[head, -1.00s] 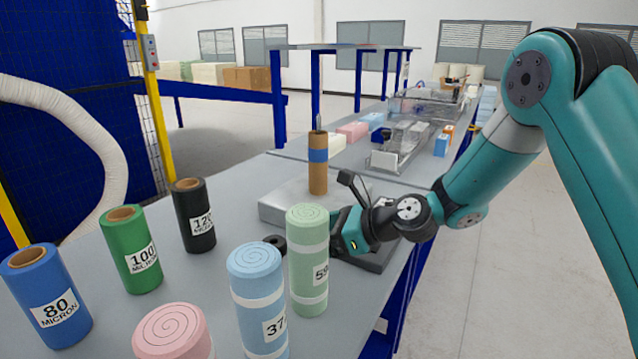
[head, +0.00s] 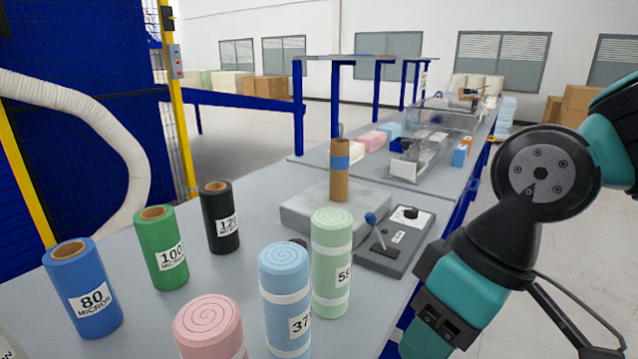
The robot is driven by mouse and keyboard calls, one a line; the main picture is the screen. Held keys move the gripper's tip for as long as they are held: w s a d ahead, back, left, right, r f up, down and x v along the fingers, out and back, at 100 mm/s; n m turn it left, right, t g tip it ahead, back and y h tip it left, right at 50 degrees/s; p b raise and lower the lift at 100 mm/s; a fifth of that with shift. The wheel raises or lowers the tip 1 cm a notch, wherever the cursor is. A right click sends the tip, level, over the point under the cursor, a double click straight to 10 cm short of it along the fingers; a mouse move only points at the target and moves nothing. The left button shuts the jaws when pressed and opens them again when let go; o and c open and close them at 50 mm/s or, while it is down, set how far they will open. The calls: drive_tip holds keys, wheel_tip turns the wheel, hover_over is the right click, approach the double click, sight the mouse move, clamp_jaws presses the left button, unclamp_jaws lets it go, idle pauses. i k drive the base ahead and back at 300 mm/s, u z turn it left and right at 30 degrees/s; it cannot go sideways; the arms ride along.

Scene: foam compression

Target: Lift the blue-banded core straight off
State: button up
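The blue-banded core (head: 340,184) is an upright brown cardboard tube with a blue band near its upper part. It stands on a low grey plate (head: 296,216) at the middle of the table. Nothing is touching the core's sides. My arm is at the right side of the view, well to the right of the core and apart from it. The fingers of my gripper are out of the picture.
A control box (head: 418,238) with a blue-knobbed lever is right of the plate. Green (head: 331,262), light blue (head: 284,300) and pink (head: 209,335) foam rolls stand in front. Blue (head: 84,290), green (head: 160,250) and black (head: 220,220) film rolls stand at left.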

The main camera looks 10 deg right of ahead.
sight(340, 152)
drive_tip(key=u, duration=1.75)
drive_tip(key=k, duration=0.8)
drive_tip(key=z, duration=1.4)
drive_tip(key=i, duration=1)
